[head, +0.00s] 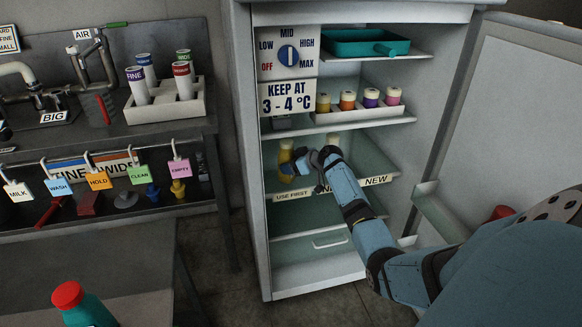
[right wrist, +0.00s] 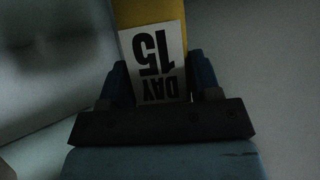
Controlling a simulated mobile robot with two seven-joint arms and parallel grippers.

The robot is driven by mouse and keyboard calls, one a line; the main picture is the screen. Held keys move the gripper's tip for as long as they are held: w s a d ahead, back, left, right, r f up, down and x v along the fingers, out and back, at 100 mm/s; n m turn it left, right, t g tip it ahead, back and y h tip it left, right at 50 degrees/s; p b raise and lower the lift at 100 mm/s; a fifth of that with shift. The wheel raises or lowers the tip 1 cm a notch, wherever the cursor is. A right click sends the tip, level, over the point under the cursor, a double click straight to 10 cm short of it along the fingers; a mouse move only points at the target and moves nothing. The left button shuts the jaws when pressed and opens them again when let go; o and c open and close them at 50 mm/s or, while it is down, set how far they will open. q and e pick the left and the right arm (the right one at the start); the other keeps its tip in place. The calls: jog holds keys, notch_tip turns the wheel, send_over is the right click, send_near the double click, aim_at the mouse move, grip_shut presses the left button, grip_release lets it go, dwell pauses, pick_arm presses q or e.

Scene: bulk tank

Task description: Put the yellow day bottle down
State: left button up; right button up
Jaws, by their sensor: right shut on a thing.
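The yellow day bottle (head: 286,160) is inside the open fridge, at the left end of the shelf with the USE FIRST and NEW labels. My right gripper (head: 305,168) reaches in from the right and is shut on it. In the right wrist view, the yellow bottle (right wrist: 138,14) has a white label reading DAY 15, upside down in the picture, between the two blue fingers (right wrist: 158,82). I cannot tell whether its base touches the shelf. My left gripper is not in view.
A pale-capped bottle (head: 333,140) stands further back on this shelf, partly behind my arm. Several small capped bottles (head: 370,98) and a teal tray (head: 365,44) sit above. The fridge door (head: 510,110) is open at right. A red-capped teal bottle (head: 85,306) stands at lower left.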

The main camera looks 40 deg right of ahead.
jog(key=o, duration=0.6)
jog(key=shift+f, duration=0.1)
jog(key=o, duration=0.5)
